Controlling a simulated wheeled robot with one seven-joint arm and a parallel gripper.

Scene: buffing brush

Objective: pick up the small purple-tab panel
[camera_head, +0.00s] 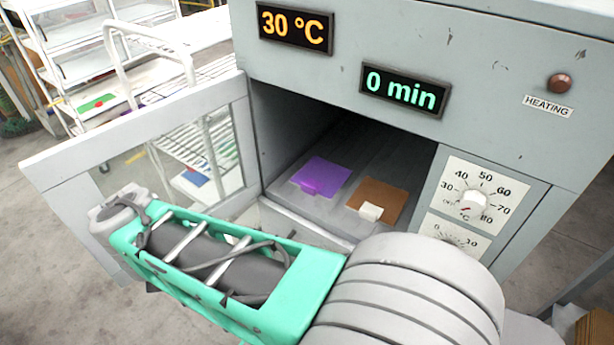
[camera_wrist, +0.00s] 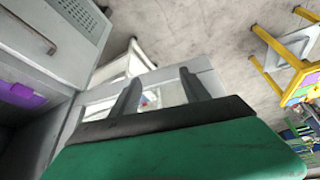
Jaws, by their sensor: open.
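A purple panel (camera_head: 321,177) with a small purple tab (camera_head: 310,187) on its near edge lies flat on the floor of the open oven chamber. It also shows partly at the left edge of the wrist view (camera_wrist: 22,96). My gripper (camera_wrist: 158,84) has its two dark fingers spread apart, with nothing between them. It is outside the chamber, and in the wrist view the panel is well to its left. In the head view my teal arm section crosses in front of the oven, and the fingers cannot be made out.
A brown panel (camera_head: 384,194) with a whitish tab (camera_head: 371,211) lies right of the purple one. The oven door (camera_head: 62,160) stands open to the left. The oven (camera_head: 480,60) has a control panel (camera_head: 512,195) right of the opening. A wire-shelf cart (camera_head: 98,40) stands behind.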

